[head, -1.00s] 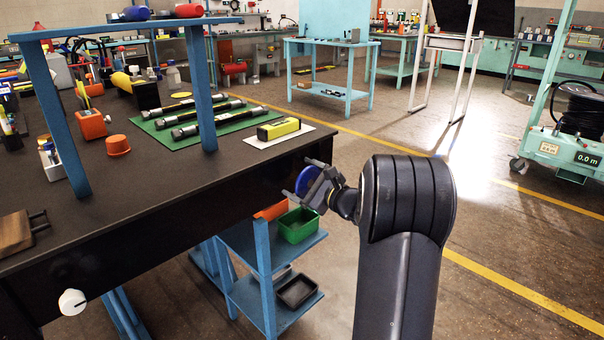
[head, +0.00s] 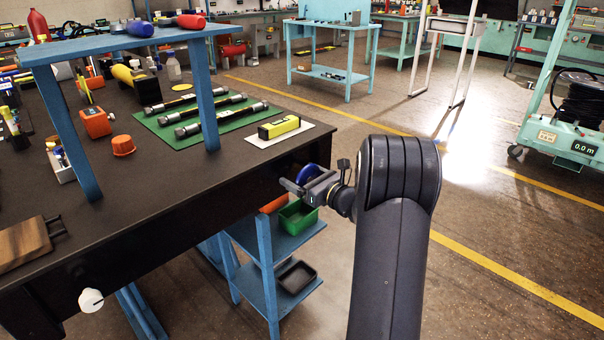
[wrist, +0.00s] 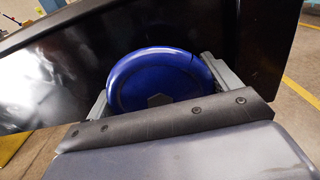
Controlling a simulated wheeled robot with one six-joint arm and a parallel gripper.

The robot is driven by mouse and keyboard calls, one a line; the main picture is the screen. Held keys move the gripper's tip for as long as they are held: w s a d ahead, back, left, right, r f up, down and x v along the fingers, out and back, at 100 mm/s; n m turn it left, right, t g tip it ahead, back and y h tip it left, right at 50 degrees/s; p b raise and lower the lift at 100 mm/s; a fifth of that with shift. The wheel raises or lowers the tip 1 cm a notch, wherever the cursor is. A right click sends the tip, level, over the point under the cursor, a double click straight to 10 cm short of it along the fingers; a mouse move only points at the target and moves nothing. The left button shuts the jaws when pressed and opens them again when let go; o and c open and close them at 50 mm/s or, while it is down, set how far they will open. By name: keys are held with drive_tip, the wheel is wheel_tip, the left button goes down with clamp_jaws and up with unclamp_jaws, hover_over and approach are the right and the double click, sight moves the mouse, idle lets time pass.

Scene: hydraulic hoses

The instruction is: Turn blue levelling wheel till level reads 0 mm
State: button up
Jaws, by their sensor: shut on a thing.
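The blue levelling wheel (head: 312,171) is on the near right side of the black workbench, partly hidden by my gripper (head: 303,186). In the wrist view the blue wheel (wrist: 150,80) fills the middle, its face towards me, with a dark hexagonal centre. The two grey fingers (wrist: 158,92) lie at its left and right edges and are shut on it. A yellow level (head: 279,127) lies on a white sheet on the bench top above the wheel. Its reading is too small to make out.
The bench top (head: 160,215) carries a green mat (head: 232,119) with several dark hose pieces, an orange pot (head: 123,145) and a blue raised shelf (head: 100,42). A white knob (head: 91,300) is on the bench front. Below is a blue rack with a green bin (head: 297,217).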

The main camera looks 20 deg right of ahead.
drive_tip(key=shift+f, duration=0.1)
idle(0.3)
drive_tip(key=o, duration=0.8)
drive_tip(key=shift+o, duration=0.2)
drive_tip(key=shift+s, duration=0.1)
drive_tip(key=p+v, duration=0.1)
drive_tip(key=v, duration=0.9)
drive_tip(key=shift+s, duration=0.35)
drive_tip(key=shift+d, duration=0.15)
drive_tip(key=b+x, duration=0.1)
drive_tip(key=x, duration=1)
